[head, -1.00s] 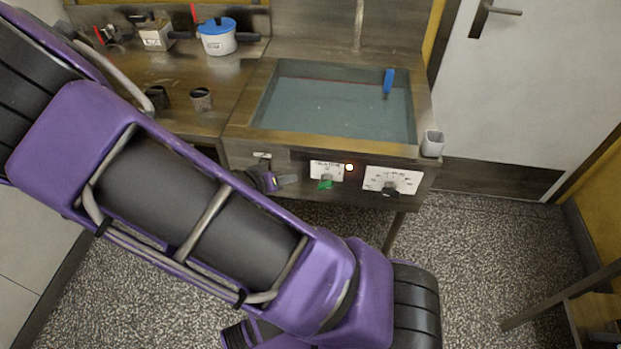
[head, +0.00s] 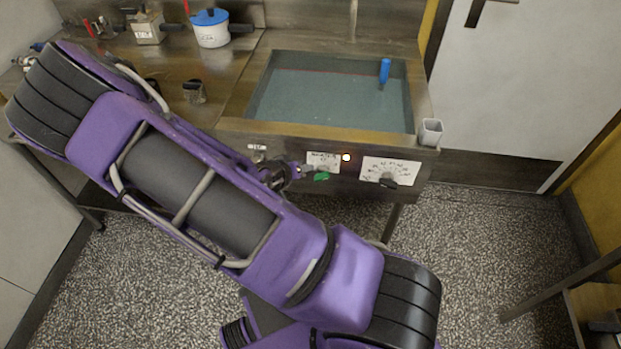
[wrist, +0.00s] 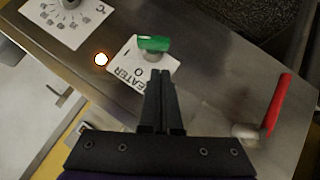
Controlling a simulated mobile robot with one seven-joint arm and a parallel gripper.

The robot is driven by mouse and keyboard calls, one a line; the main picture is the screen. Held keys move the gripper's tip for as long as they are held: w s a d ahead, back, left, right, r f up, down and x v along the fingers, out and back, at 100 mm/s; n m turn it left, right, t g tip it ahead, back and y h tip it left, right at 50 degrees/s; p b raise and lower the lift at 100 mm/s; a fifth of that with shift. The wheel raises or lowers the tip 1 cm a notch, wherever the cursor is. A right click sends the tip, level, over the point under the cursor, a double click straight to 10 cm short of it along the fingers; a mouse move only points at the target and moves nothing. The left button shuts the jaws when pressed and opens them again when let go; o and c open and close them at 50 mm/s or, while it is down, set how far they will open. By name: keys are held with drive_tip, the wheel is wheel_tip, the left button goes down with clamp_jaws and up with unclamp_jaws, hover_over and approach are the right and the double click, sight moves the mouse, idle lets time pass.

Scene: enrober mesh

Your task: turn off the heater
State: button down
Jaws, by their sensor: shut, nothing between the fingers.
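The heater switch is a green knob (head: 321,176) on the front panel below the tank, under a white label (head: 323,158). In the wrist view the green knob (wrist: 153,43) stands out past its label (wrist: 128,68), which reads HEATER with an O mark. The round lamp (head: 346,157) beside it glows; it is also lit in the wrist view (wrist: 100,59). My gripper (head: 306,170) is just left of the knob in the head view. In the wrist view its shut, empty fingertips (wrist: 161,74) point at the knob's base, over the label's edge. Whether they touch it is unclear.
A black dial (head: 388,182) on a numbered plate sits right of the switch. A red handle (wrist: 277,105) stands out on the other side in the wrist view. The tank (head: 235,127) holds liquid and a blue-handled object (head: 384,71). A grey cup (head: 430,132) hangs at its right corner.

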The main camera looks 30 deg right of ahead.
drive_tip(key=shift+s+d+f+b, duration=0.15)
drive_tip(key=shift+s+d+f, duration=0.15)
drive_tip(key=shift+f, duration=0.3)
drive_tip(key=shift+s+d+f+b, duration=0.15)
drive_tip(key=shift+d+f, duration=0.1)
drive_tip(key=shift+f, duration=0.35)
drive_tip(key=shift+w+a+f+p, duration=0.15)
drive_tip(key=shift+a+f+p, duration=0.2)
drive_tip(key=shift+f+p, duration=0.3)
idle(0.3)
drive_tip(key=shift+w+f, duration=0.1)
drive_tip(key=shift+f, duration=0.9)
drive_tip(key=shift+a, duration=0.1)
idle(1.2)
